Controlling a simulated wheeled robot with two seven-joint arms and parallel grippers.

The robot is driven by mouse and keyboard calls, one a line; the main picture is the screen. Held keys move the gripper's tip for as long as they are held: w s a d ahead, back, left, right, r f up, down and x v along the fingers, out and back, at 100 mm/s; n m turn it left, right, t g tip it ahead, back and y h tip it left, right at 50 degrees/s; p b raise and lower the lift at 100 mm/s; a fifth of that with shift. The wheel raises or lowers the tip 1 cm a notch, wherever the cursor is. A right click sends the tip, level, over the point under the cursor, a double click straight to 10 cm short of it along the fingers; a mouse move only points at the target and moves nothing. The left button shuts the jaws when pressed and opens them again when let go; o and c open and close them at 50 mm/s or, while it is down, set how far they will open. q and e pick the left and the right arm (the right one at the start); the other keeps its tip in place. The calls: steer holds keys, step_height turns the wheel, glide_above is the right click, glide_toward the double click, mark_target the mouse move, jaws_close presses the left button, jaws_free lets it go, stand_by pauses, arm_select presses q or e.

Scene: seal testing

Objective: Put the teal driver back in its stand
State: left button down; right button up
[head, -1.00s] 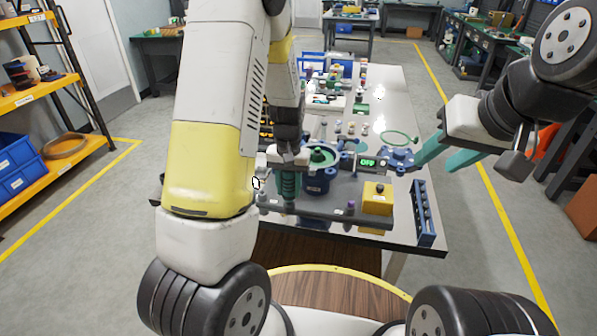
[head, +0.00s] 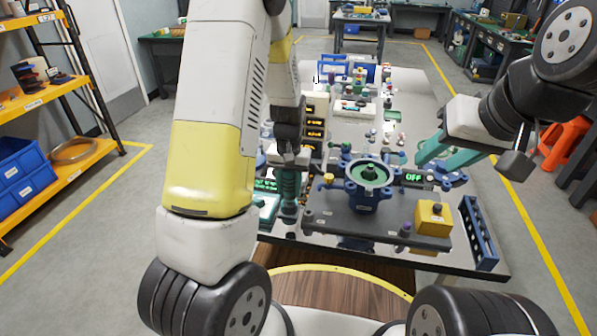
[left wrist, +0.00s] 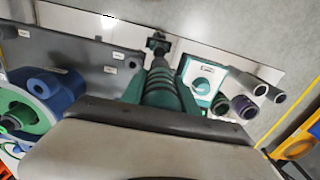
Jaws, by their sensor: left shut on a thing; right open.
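My left gripper (head: 288,158) is shut on the teal driver (head: 289,184), a ribbed grip hanging upright at the left front of the bench. In the left wrist view the driver (left wrist: 160,88) sits between the fingers, its dark tip pointing away. A teal box with a white face (left wrist: 203,77) is beside it there; I cannot tell whether this is the driver's stand. The box shows in the head view (head: 266,205), just left of the driver. Whether the driver's lower end touches anything is unclear.
A blue fixture with a green ring (head: 369,172) stands on a dark plate (head: 340,220), right of the driver. A yellow box (head: 432,216) and blue rack (head: 478,232) are further right. Grey and purple cylinders (left wrist: 245,106) stand near the teal box. Several small parts crowd behind.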

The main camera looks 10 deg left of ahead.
arm_select(q)
steer(key=shift+w+a, duration=0.1)
steer(key=shift+a, duration=0.2)
steer(key=shift+w+a, duration=0.15)
steer(key=shift+w, duration=0.15)
steer(key=shift+w+r+m, duration=0.15)
steer(key=shift+r+m, duration=0.05)
steer(key=shift+m, duration=0.2)
steer(key=shift+w+a+f+m, duration=0.1)
steer(key=shift+w+f+m, duration=0.35)
steer(key=shift+w+m, duration=0.25)
steer(key=shift+w+a+f+m, duration=0.1)
steer(key=shift+w+f+m, duration=0.4)
steer(key=shift+w, duration=0.2)
steer(key=shift+w+a+f+m, duration=0.1)
steer(key=shift+w+f+m, duration=0.3)
steer(key=shift+w+m, duration=0.3)
steer(key=shift+f, duration=0.1)
steer(key=shift+f, duration=0.55)
steer(key=shift+f, duration=0.75)
